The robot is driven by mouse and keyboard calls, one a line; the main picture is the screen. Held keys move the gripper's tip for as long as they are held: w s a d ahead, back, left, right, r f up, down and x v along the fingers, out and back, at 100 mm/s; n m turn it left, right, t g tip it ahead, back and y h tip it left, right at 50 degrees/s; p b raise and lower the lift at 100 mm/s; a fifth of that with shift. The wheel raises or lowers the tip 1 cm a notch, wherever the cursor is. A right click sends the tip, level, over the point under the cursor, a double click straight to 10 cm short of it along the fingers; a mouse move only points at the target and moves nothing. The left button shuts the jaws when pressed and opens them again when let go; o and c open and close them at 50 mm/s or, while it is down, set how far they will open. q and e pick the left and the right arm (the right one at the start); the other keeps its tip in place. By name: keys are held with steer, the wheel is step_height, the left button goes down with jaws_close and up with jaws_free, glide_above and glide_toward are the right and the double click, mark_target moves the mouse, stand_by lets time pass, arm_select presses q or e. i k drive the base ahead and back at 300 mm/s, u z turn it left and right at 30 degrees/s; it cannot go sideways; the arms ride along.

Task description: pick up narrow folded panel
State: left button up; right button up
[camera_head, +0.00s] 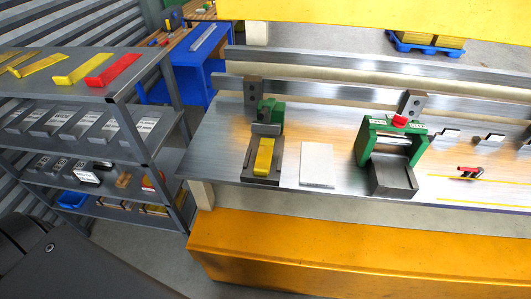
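Narrow folded panels lie on the top shelf of the grey rack at the left. A yellow one (76,72) has a bent-up end, and a red one (113,71) lies to its right. More yellow pieces (38,65) lie to the left, partly cut by the picture edge. Another narrow yellow piece (264,156) sits in a dark fixture with a green block on the steel bench. I cannot tell which piece the task names. Neither gripper shows. Dark parts of mine fill the lower left corner.
The grey rack (152,62) holds tilted grey parts on its lower shelves. On the steel bench (336,122) are a pale square plate (317,164), a green press (396,139) and a small red-handled clamp (469,172). A yellow beam (340,253) runs below. Floor shows between rack and bench.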

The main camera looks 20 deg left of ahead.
mark_target(264, 153)
steer(key=u, duration=0.05)
steer(key=k, duration=0.5)
steer(key=z, duration=2.1)
steer(key=i, duration=1.4)
steer(key=u, duration=2.5)
